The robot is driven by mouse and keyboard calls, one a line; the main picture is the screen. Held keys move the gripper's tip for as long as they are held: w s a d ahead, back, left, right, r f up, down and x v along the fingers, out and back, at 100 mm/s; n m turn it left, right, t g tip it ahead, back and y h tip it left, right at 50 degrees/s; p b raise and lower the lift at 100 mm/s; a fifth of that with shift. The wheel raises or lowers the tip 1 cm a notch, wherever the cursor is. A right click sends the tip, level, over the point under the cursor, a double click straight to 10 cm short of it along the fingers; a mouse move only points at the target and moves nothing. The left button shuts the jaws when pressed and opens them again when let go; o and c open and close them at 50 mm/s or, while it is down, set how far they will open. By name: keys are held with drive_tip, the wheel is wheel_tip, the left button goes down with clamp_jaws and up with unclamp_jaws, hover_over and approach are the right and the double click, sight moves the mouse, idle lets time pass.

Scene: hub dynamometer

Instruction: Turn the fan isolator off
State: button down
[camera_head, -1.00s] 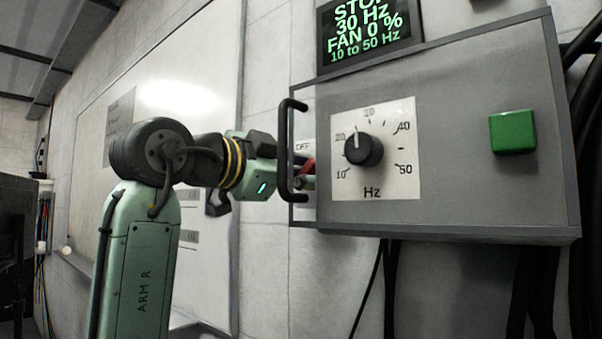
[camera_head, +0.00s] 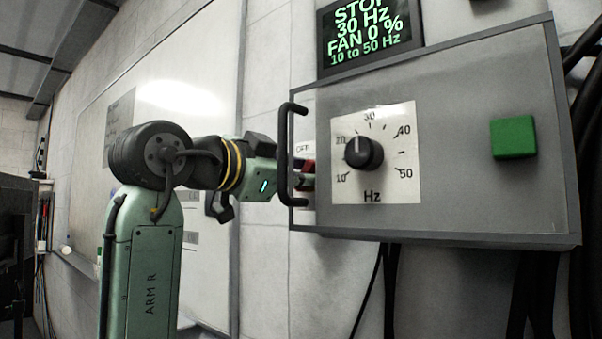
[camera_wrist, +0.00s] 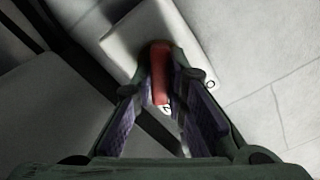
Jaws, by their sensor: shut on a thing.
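The fan isolator is a pale box (camera_wrist: 125,38) with a red handle (camera_wrist: 161,75), seen in the wrist view. The handle lies between the two fingers of my gripper (camera_wrist: 166,88), which is shut on it. A small round mark shows to the right of the handle and a partly hidden mark at its lower end. In the head view, my gripper (camera_head: 303,178) reaches behind a black bar handle. A bit of the red handle (camera_head: 309,166) shows there below an OFF label (camera_head: 302,149). The rest of the isolator is hidden by the grey cabinet and the bar.
The grey cabinet (camera_head: 460,185) carries the black bar handle (camera_head: 284,155), a Hz dial (camera_head: 363,153) and a green button (camera_head: 513,134). A display (camera_head: 368,35) above reads STOP, 30 Hz, FAN 0 %. Black cables (camera_head: 391,290) hang below. A whiteboard (camera_head: 190,120) is on the wall behind my arm.

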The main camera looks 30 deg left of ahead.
drive_tip(key=shift+a+f+n+p, duration=0.1)
drive_tip(key=shift+a+n+p, duration=0.1)
drive_tip(key=shift+n, duration=2.5)
drive_tip(key=shift+a+r+n+p, duration=0.1)
drive_tip(key=shift+n+p, duration=0.05)
drive_tip(key=shift+n, duration=2.55)
drive_tip(key=shift+a+f+n+p, duration=0.1)
drive_tip(key=shift+n+p, duration=0.1)
drive_tip(key=shift+n, duration=2.5)
drive_tip(key=c, duration=1.6)
unclamp_jaws()
drive_tip(key=s+a, duration=0.1)
drive_tip(key=s, duration=1)
drive_tip(key=shift+s+a, duration=0.35)
drive_tip(key=shift+s, duration=0.05)
